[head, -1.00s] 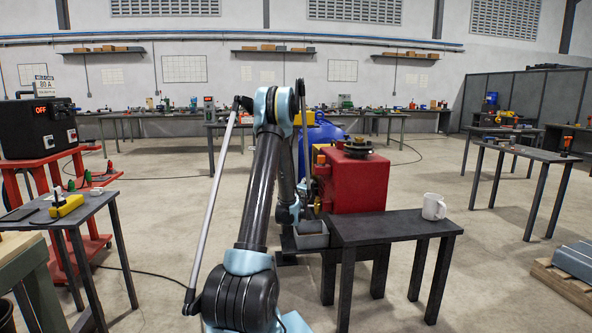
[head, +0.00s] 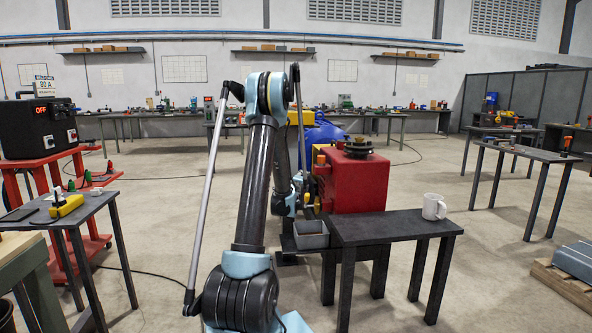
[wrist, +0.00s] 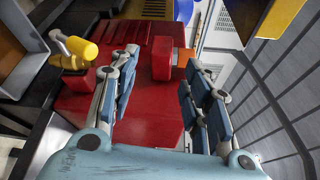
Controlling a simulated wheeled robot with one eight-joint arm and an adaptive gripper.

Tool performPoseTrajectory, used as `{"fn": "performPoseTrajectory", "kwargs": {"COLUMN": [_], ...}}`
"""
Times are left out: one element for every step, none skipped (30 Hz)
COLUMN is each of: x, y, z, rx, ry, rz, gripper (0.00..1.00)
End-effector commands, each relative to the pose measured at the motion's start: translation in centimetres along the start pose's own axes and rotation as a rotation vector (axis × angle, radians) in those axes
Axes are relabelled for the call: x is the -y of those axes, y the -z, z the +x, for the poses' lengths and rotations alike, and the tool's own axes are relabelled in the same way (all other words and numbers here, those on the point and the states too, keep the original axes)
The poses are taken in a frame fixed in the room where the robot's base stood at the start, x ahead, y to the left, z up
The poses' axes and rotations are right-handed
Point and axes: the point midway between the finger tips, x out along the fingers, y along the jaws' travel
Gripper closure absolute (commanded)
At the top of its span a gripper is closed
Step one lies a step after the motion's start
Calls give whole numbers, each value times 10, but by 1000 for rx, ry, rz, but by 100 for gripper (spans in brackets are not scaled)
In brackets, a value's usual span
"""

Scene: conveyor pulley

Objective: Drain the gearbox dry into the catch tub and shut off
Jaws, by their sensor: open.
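The red gearbox (head: 357,187) stands past the near table in the head view. It fills the middle of the wrist view (wrist: 150,110). A yellow-handled tap (wrist: 78,47) sticks out of its side at upper left in the wrist view. The grey catch tub (head: 311,240) sits low beside the gearbox, below the tap side. Its edge shows at the top left of the wrist view (wrist: 38,50). My gripper (wrist: 162,65) is open and empty, its fingers over the red gearbox, with the tap to their left. In the head view my arm mostly hides the gripper. Any liquid cannot be made out.
A blue drum-like object (head: 325,135) is behind. A red cart with a black power unit (head: 38,125) and a small table stand at left.

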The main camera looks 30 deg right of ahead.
Motion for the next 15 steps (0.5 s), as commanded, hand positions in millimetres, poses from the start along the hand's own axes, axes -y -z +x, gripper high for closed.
{"fn": "performPoseTrajectory", "kwargs": {"x": [2, 4, 5, 7, 8, 10, 11, 12, 14, 15, 17, 18, 20, 21, 23], "y": [-1, -2, -3, -3, -4, -5, -5, -6, -7, -8, -8, -9, -10, -10, -11], "z": [-2, -3, -4, -4, -5, -6, -7, -8, -9, -10, -11, -12, -13, -14, -16], "rx": [0, 0, 0, 0, 0, 0, 1, 1, 1, 1, 1, 1, 1, 1, 1], "ry": [0, 0, 0, 0, 0, 0, 0, 0, 0, 0, 0, 0, 0, 0, 0], "rz": [1, 1, 1, 0, 0, 0, 1, 1, 1, 0, 0, 0, 1, 1, 1], "gripper": [56, 56, 56, 56, 56, 56, 56, 56, 56, 56, 56, 56, 56, 56, 56]}}
